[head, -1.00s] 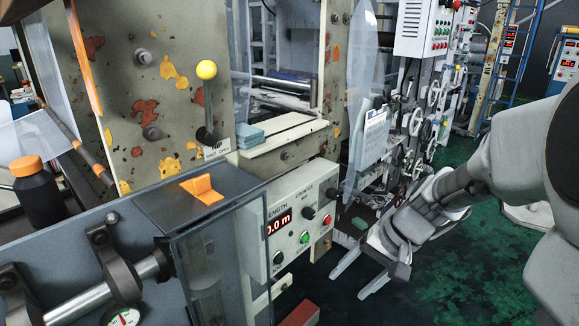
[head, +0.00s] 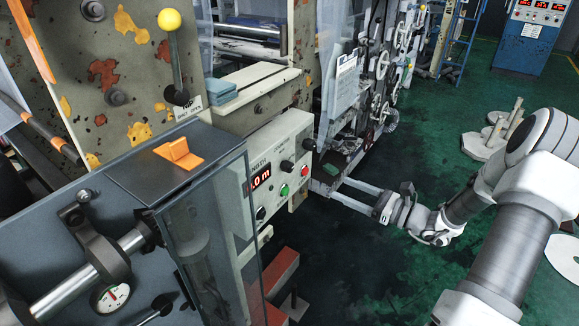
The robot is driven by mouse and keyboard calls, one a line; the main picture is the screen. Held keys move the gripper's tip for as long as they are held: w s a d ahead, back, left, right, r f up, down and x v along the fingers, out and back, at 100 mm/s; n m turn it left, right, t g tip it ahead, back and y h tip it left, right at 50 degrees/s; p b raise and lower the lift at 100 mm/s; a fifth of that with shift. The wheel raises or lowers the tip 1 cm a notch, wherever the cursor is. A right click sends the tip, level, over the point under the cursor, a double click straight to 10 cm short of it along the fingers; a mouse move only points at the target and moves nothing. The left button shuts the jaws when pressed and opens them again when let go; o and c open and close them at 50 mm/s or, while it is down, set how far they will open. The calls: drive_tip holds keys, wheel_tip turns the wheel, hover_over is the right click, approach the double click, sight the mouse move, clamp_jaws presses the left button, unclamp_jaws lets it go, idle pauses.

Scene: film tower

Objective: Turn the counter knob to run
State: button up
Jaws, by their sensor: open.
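The counter panel (head: 270,150) is a pale box on the machine's side, with a red digital display (head: 261,178). A black counter knob (head: 287,166) sits right of the display, above a green button (head: 284,190). A red button (head: 304,170) is farther right. The knob's pointer direction is too small to tell. My gripper (head: 339,187) is open and empty, right of the panel and apart from it. Its two long fingers point left toward the panel.
A glass-sided guard (head: 215,240) stands in front of the panel's left part and hides some of it. A red block (head: 280,272) lies low below the panel.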

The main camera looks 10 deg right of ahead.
sight(291, 167)
drive_tip(key=x, duration=1.7)
drive_tip(key=shift+f+p, duration=0.1)
drive_tip(key=shift+p, duration=0.2)
clamp_jaws()
